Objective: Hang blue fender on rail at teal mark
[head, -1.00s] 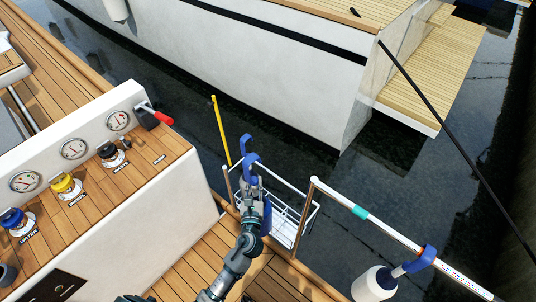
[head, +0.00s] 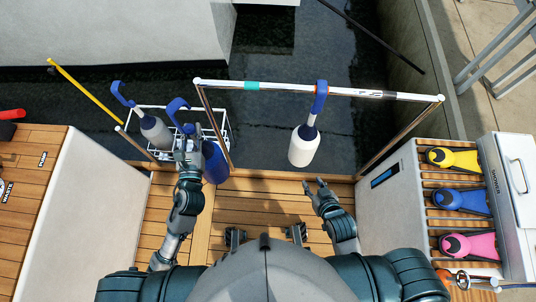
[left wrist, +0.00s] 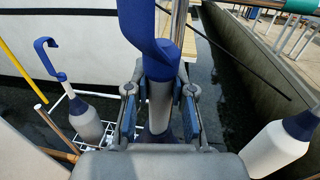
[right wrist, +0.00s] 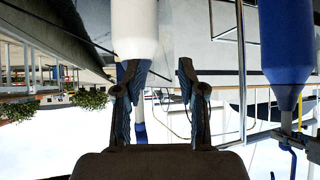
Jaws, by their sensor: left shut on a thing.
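My left gripper (head: 184,150) is shut on the stem of the blue fender (head: 214,162). The fender hangs upright, its blue hook (head: 178,105) above my fingers. In the left wrist view the grey stem (left wrist: 160,103) is between the finger pads. The fender overlaps the basket in the head view; I cannot tell whether it is clear of it. The teal mark (head: 251,86) is on the rail (head: 282,88), to the right of the held hook and apart from it. My right gripper (head: 320,187) is open and empty below the rail, near a white fender.
The white fender (head: 305,146) hangs on the rail to the right of the teal mark. A grey fender (head: 155,131) stands in the white wire basket (head: 226,128). A yellow pole (head: 85,92) is at the left. Coloured fins (head: 460,199) lie on the right bench.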

